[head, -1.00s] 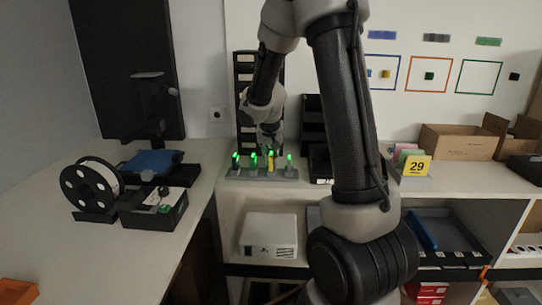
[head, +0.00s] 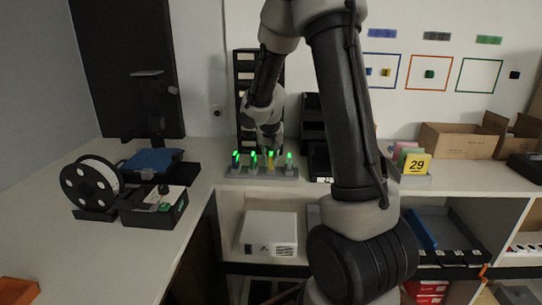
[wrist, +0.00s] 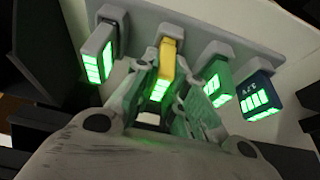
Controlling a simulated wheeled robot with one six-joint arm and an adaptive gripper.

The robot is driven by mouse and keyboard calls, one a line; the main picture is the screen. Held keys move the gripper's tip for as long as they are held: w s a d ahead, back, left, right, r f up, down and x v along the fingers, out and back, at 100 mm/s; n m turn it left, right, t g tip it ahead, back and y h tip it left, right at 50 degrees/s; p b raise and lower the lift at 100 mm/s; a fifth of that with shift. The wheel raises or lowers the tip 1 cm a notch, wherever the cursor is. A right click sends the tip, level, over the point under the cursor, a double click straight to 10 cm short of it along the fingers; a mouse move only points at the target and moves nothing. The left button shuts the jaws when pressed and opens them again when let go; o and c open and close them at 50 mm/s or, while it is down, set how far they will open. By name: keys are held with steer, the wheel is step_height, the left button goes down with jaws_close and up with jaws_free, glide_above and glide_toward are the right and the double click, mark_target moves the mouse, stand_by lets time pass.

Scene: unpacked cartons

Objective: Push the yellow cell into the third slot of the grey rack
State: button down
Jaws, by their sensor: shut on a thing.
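The grey rack (head: 262,173) stands on the counter and holds several cells with green-lit ends. The yellow cell also shows in the head view (head: 270,166). My gripper (wrist: 166,82) is shut on the yellow cell, with a finger on each side. It reaches down from above the rack in the head view (head: 271,152). How deep the cell sits is hard to tell.
A blue cell (wrist: 257,96) stands at the right end of the row in the wrist view. The neighbouring cells are close to my fingers. A dark drawer tower (head: 245,95) stands behind the rack. A yellow card marked 29 (head: 415,164) is to the right.

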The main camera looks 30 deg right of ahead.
steer(key=shift+f, duration=0.15)
steer(key=c, duration=1.4)
jaws_free()
steer(key=shift+o, duration=0.2)
steer(key=v, duration=1.2)
steer(key=s+a+r+n, duration=0.1)
steer(key=s+n, duration=0.1)
steer(key=s, duration=0.7)
steer(key=s+a+r+n+y, duration=0.1)
steer(key=s+a+r+n, duration=0.1)
steer(key=s, duration=0.7)
steer(key=s+a+r+n+y, duration=0.1)
steer(key=s+n, duration=0.1)
steer(key=s, duration=0.7)
steer(key=shift+a+r+n+t, duration=0.3)
steer(key=shift+a+n+t, duration=0.05)
steer(key=shift+n+t, duration=0.05)
